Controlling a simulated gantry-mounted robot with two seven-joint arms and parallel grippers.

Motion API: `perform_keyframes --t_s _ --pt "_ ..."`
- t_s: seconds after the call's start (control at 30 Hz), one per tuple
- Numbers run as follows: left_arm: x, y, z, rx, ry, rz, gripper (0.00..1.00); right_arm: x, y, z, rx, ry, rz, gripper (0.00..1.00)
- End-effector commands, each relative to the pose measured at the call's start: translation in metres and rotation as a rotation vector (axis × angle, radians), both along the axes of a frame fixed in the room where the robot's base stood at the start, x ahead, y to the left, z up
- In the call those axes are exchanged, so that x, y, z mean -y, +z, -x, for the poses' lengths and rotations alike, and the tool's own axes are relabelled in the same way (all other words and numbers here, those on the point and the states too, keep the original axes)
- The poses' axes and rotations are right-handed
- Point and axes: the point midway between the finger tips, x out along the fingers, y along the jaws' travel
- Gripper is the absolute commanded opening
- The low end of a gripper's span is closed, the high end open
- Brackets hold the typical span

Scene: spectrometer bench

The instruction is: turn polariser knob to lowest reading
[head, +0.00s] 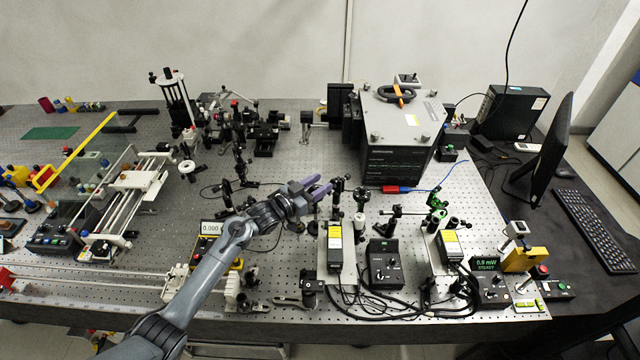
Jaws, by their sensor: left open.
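My left arm reaches in from the bottom left over the bench. Its gripper (320,187), with purple fingers, is open and points right, with nothing seen between the fingers. The fingertips are beside a dark post-mounted optic (338,188); I cannot tell whether they touch it. I cannot tell which of these bears the polariser knob. A power meter (487,264) at the front right shows a green reading that looks like 0.9 mW, with STEADY below. My right gripper is not in view.
A second display (211,228) reads about 0.000 beside my forearm. A large grey box (405,125) stands behind the optics. Black control boxes (384,264) and loose cables crowd the front. Green mounts (437,200) stand to the right. A monitor (545,145) and keyboard (597,228) are at far right.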

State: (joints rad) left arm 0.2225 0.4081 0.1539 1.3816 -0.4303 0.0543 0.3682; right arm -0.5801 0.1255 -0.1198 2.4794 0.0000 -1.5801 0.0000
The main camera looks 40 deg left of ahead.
Motion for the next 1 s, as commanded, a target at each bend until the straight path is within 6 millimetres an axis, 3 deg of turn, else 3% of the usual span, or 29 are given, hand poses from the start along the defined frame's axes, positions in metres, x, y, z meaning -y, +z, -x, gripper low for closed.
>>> perform_keyframes --t_s 0.43,0.7,1.0 --pt "0.0022 0.0001 -0.0069 0.000 -0.001 0.001 0.44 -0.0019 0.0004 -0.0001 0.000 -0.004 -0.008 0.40" --pt "0.0020 0.0001 -0.0067 0.000 -0.001 0.000 0.02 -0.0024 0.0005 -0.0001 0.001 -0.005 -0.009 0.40" --pt "0.0018 0.0004 -0.0070 0.000 -0.063 -0.002 0.00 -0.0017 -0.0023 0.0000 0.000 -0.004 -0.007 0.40"
